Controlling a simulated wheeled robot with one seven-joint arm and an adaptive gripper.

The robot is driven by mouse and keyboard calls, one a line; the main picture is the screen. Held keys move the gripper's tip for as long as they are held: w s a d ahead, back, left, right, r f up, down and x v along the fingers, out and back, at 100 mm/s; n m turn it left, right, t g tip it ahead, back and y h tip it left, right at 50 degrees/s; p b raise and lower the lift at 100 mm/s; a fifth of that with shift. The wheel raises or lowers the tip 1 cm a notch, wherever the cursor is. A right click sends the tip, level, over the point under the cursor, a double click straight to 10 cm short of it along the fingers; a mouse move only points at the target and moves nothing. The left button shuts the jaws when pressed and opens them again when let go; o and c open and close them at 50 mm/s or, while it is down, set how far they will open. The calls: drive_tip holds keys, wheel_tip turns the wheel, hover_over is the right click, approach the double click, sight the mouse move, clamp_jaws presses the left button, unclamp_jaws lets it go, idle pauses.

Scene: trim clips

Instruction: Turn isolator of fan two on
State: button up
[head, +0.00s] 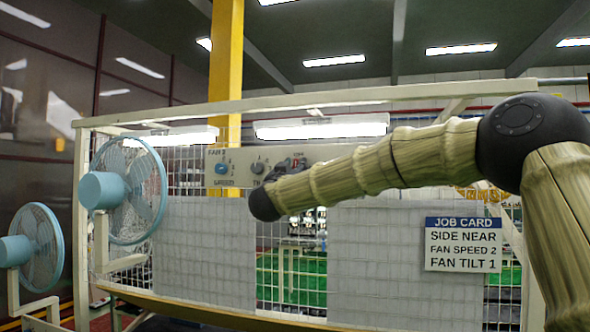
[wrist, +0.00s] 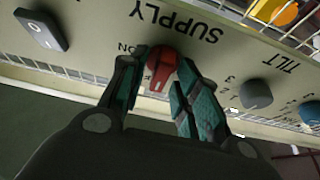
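The isolator is a red knob (wrist: 161,68) under the upside-down word SUPPLY in the wrist view, with an ON mark beside it. Its handle points toward the bottom of that picture. My gripper (wrist: 162,72) has one finger on each side of the red knob, close against it. I cannot tell whether both fingers press on it. In the head view the red knob (head: 295,162) is a small red patch, partly hidden by my gripper. The beige panel (head: 240,181) carries the label FAN 2 at its left end.
A grey TILT knob (wrist: 256,94) and a blue knob (wrist: 309,113) sit right of my fingers. The panel hangs on a mesh fence beside a blue fan (head: 130,190). A job card (head: 463,244) hangs at the right.

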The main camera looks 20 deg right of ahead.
drive_tip(key=shift+s+r, duration=0.1)
drive_tip(key=shift+r, duration=0.05)
clamp_jaws()
drive_tip(key=shift+m+h+b, duration=0.3)
drive_tip(key=shift+m+b, duration=0.2)
drive_tip(key=m+g+h+b, duration=0.1)
drive_tip(key=m+g+b, duration=0.1)
drive_tip(key=m, duration=0.2)
drive_tip(key=m+g+h+b, duration=0.1)
drive_tip(key=m+b, duration=0.1)
drive_tip(key=m, duration=0.2)
drive_tip(key=m+g+h+b, duration=0.1)
drive_tip(key=m+g+b, duration=0.1)
drive_tip(key=m, duration=0.3)
drive_tip(key=shift+a+r+g+b, duration=0.15)
drive_tip(key=shift+g+b, duration=0.15)
drive_tip(key=shift+b, duration=0.2)
drive_tip(key=m+g+b, duration=0.1)
drive_tip(key=m+g, duration=0.1)
drive_tip(key=m, duration=0.3)
drive_tip(key=shift+r+m, duration=0.1)
drive_tip(key=shift+m, duration=0.3)
drive_tip(key=shift+r+m+g+y+b, duration=0.1)
drive_tip(key=shift+m+g+y+b, duration=0.4)
drive_tip(key=shift+m, duration=0.8)
